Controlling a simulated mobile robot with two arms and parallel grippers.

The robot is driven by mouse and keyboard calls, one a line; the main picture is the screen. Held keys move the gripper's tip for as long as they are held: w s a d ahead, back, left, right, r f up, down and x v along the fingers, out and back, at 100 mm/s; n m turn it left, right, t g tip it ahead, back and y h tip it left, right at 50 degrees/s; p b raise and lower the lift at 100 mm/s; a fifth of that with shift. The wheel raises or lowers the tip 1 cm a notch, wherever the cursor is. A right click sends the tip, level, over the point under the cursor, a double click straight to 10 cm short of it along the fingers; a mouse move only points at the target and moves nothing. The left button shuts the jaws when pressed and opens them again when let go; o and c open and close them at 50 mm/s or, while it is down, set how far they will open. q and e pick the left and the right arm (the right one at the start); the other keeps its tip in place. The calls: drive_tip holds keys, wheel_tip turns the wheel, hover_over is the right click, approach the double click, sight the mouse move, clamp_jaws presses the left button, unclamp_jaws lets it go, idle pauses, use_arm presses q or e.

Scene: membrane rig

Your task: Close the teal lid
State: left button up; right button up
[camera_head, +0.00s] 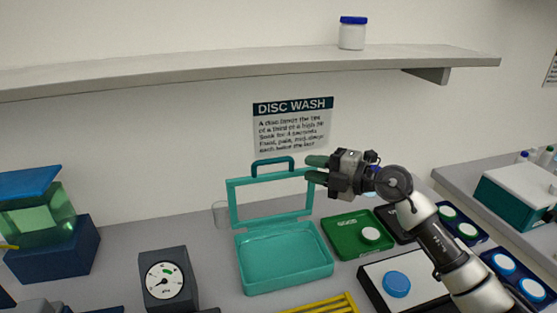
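The teal lid (230,201) stands upright at the back of a teal box (285,286). It is a frame with a clear pane and a handle (272,162) on its top edge. The box below is open, and its inside looks empty. My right gripper (312,168) comes in from the right, with its green fingers at the lid's upper right corner. The fingers are apart, one above the other. I cannot tell whether they touch the lid. My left gripper does not show.
A gauge (166,282) stands left of the box. A green tray (345,245) with a white disc (371,234) lies to the right, near a white board with a blue disc (397,284). A yellow rack (325,305) lies in front. A shelf (240,66) runs above.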

sight(279, 161)
drive_tip(key=p+x, duration=0.1)
drive_tip(key=x, duration=0.8)
drive_tip(key=shift+s+a+p, duration=0.1)
drive_tip(key=shift+s+p, duration=0.05)
drive_tip(key=shift+p, duration=0.15)
drive_tip(key=shift+w+a, duration=0.3)
drive_tip(key=shift+a, duration=0.1)
clamp_jaws()
